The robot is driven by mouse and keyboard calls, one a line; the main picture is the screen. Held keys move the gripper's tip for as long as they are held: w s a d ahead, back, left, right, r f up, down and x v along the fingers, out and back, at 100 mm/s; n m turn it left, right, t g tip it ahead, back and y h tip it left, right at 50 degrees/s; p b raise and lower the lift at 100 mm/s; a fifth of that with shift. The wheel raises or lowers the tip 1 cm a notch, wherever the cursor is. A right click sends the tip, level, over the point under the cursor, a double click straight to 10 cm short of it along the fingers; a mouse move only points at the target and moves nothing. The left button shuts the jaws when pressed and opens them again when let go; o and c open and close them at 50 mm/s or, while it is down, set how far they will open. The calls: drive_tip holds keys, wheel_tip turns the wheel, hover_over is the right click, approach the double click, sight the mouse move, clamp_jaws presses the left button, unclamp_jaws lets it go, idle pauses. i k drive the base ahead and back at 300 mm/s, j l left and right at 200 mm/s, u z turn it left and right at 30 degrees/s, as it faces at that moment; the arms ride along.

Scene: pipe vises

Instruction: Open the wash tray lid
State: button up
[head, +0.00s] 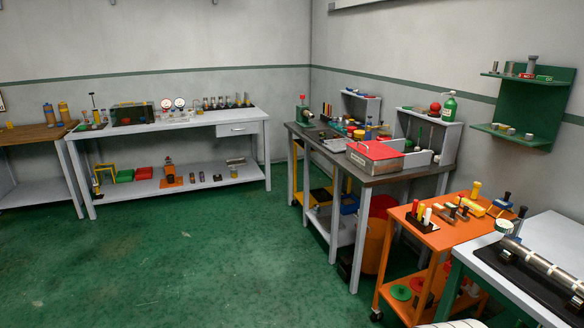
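The wash tray appears to be the grey metal box (378,166) near the front edge of the dark-topped workbench (345,171). Its red lid (374,151) lies flat over the top and looks closed. A small dark handle or latch seems to show on the lid, but it is too small to tell. My gripper is not in view, and nothing touches the lid.
An orange cart (447,234) with small tools stands in front of the workbench. A white table (540,262) holding a metal cylinder is at the lower right. A long white bench (170,128) stands by the back wall. The green floor (190,255) is clear.

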sight(374, 150)
drive_tip(key=i, duration=1.5)
drive_tip(key=i+z, duration=0.15)
drive_tip(key=i, duration=0.35)
drive_tip(key=i+j+z, duration=0.2)
drive_tip(key=i, duration=0.25)
drive_tip(key=i+j+z, duration=0.15)
drive_tip(key=i, duration=0.35)
drive_tip(key=i+j+z, duration=0.2)
drive_tip(key=i, duration=0.15)
drive_tip(key=i+j+z, duration=0.25)
drive_tip(key=i+l, duration=0.05)
drive_tip(key=i, duration=0.05)
